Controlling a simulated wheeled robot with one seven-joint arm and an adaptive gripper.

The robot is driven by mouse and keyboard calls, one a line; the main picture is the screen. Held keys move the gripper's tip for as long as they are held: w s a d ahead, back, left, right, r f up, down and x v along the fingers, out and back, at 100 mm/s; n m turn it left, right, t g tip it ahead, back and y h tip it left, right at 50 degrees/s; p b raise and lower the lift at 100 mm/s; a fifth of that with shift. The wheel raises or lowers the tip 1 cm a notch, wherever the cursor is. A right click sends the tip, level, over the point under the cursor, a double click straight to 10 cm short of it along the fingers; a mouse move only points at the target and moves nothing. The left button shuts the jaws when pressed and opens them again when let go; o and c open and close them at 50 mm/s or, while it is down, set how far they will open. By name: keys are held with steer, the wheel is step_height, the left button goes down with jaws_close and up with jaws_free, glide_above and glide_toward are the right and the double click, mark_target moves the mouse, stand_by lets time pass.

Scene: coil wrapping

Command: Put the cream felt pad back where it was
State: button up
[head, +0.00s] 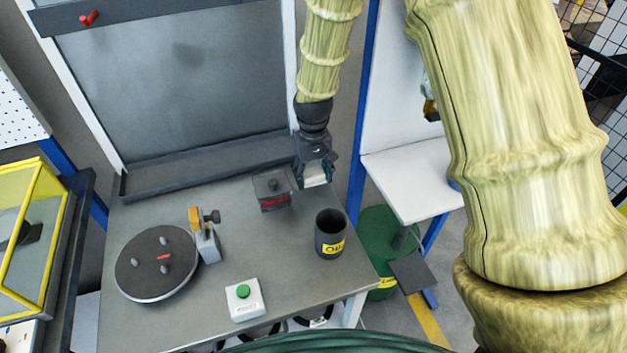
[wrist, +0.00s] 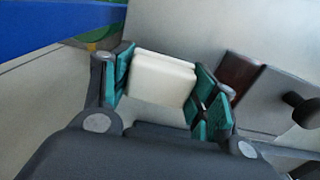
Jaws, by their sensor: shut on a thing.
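The cream felt pad (wrist: 160,79) is a pale block between the teal-lined fingers of my gripper (wrist: 166,92) in the wrist view. My gripper is shut on it. In the head view the pad (head: 315,175) shows just below my gripper (head: 316,172), over the back right part of the grey table (head: 200,275). I cannot tell for sure whether the pad touches the table.
A dark box with a knob (head: 272,190) stands just left of my gripper. A dark bin with a yellow label (head: 331,235) stands in front. A round turntable with pegs (head: 157,262), a small clamp (head: 205,240) and a green button box (head: 244,300) are on the table.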

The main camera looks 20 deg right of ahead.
mark_target(313, 182)
steer(key=shift+f+p, duration=0.3)
steer(key=shift+f, duration=1.2)
steer(key=shift+f, duration=0.15)
steer(key=o, duration=1)
steer(key=shift+r+b, duration=1.45)
steer(key=shift+r, duration=4.7)
